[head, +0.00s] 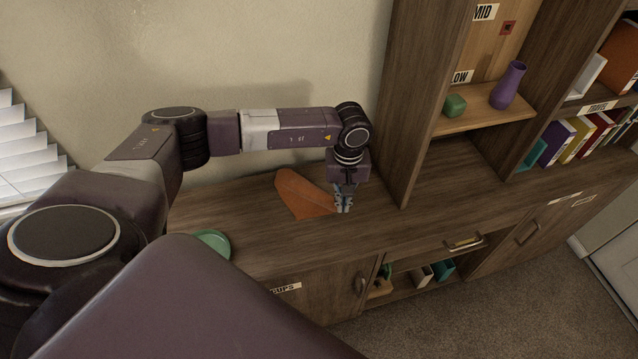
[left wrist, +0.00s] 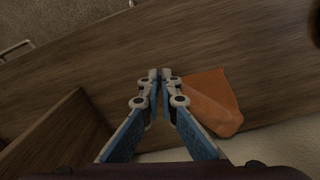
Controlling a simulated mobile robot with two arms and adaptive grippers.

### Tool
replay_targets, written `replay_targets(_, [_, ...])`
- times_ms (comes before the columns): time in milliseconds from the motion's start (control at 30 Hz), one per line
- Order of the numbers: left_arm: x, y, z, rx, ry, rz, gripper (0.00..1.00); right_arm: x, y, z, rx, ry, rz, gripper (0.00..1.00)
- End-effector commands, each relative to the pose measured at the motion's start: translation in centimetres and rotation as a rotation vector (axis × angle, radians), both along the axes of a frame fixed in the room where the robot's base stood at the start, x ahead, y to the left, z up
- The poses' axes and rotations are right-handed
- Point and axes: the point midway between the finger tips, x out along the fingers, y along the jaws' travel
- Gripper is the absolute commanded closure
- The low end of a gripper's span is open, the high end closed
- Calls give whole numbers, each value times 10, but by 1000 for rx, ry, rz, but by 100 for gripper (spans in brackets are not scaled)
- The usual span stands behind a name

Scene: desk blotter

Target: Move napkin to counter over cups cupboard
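The orange napkin (head: 305,196) lies on the wooden counter (head: 240,240) above the cupboard labelled CUPS (head: 287,288). My left gripper (head: 343,208) points down at the right end of the napkin, low over the counter. In the left wrist view the fingertips (left wrist: 159,74) are brought together, and the napkin (left wrist: 212,102) lies just right of them. No orange shows between the fingers; whether the right finger touches the napkin's edge is unclear. My right gripper is not in view.
A green plate (head: 213,243) sits on the counter at the left, partly hidden by my arm. Open counter lies in front of the shelf.

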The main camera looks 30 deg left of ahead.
Motion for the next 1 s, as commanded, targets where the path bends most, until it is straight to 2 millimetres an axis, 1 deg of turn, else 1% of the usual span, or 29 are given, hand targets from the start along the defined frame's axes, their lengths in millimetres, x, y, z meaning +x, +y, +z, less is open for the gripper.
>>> replay_targets(33, [-1, -9, -8, -1, 3, -3, 100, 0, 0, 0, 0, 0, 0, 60])
replay_targets(100, [-1, -20, -17, -2, 2, -2, 100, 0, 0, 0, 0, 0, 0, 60])
replay_targets(300, [-1, -48, -42, 0, 2, -2, 100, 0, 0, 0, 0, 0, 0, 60])
replay_targets(500, [-1, -68, -60, 0, 1, 1, 100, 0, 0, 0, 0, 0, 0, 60])
replay_targets(700, [-2, -75, -68, 2, 1, 0, 100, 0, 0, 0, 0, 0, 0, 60])
replay_targets(967, [-2, -76, -68, 1, 1, 1, 100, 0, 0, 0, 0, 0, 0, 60])
replay_targets(1000, [-2, -76, -68, 1, 1, 1, 94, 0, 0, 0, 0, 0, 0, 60])
